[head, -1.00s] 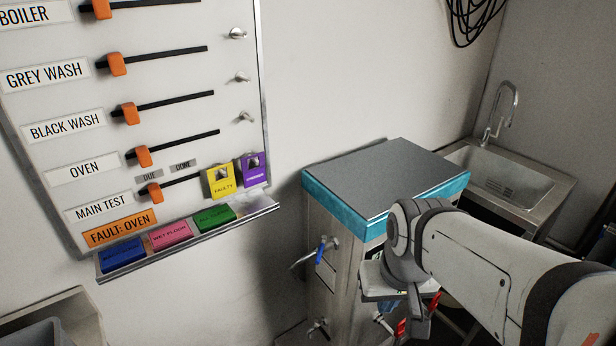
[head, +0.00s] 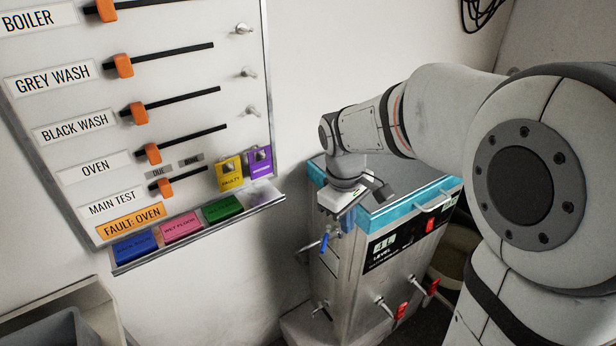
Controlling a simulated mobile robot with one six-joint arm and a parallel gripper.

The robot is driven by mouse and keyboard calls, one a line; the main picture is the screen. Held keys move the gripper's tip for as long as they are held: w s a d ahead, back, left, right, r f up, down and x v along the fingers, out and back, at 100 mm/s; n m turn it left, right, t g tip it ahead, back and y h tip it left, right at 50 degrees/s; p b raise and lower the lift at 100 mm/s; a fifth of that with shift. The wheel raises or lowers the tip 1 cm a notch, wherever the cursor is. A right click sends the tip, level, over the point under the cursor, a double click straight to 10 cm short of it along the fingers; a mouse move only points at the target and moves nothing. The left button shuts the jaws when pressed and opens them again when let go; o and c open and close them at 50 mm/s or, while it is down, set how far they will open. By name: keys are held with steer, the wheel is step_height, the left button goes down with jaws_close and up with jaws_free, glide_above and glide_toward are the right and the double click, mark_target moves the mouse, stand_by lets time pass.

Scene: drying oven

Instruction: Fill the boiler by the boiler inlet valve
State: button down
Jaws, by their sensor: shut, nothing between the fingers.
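The boiler is a steel cabinet (head: 335,285) with a teal band around its top and a small display (head: 384,245) above the word LEVEL. The display's figure looks like a 4, but it is small. A valve with a blue handle (head: 325,242) sticks out of the cabinet's left side, with the handle roughly upright. I cannot read a label on it. My gripper (head: 323,224) is shut and empty, pointing down just above the blue handle. I cannot tell whether its fingertips touch the handle.
Two red-handled valves (head: 401,311) (head: 433,287) stick out of the cabinet's front. A wall board (head: 190,60) with orange sliders and a ledge of coloured blocks (head: 181,229) stands to the left. A grey bin (head: 55,335) is at lower left. My arm covers much of the right side.

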mark_target(325, 239)
steer(key=w+a+f+n+g+h+p, duration=0.1)
steer(key=w+a+f+n+p, duration=0.15)
steer(key=w+a+n, duration=0.55)
step_height(325, 239, down, 10)
steer(key=s+d+m, duration=0.1)
steer(key=shift+s+d+r+m+h, duration=0.2)
steer(key=shift+d+m+h, duration=0.1)
steer(key=shift+m, duration=0.1)
steer(key=shift+a, duration=0.25)
steer(key=shift+s+d, duration=0.1)
steer(key=shift+s, duration=0.05)
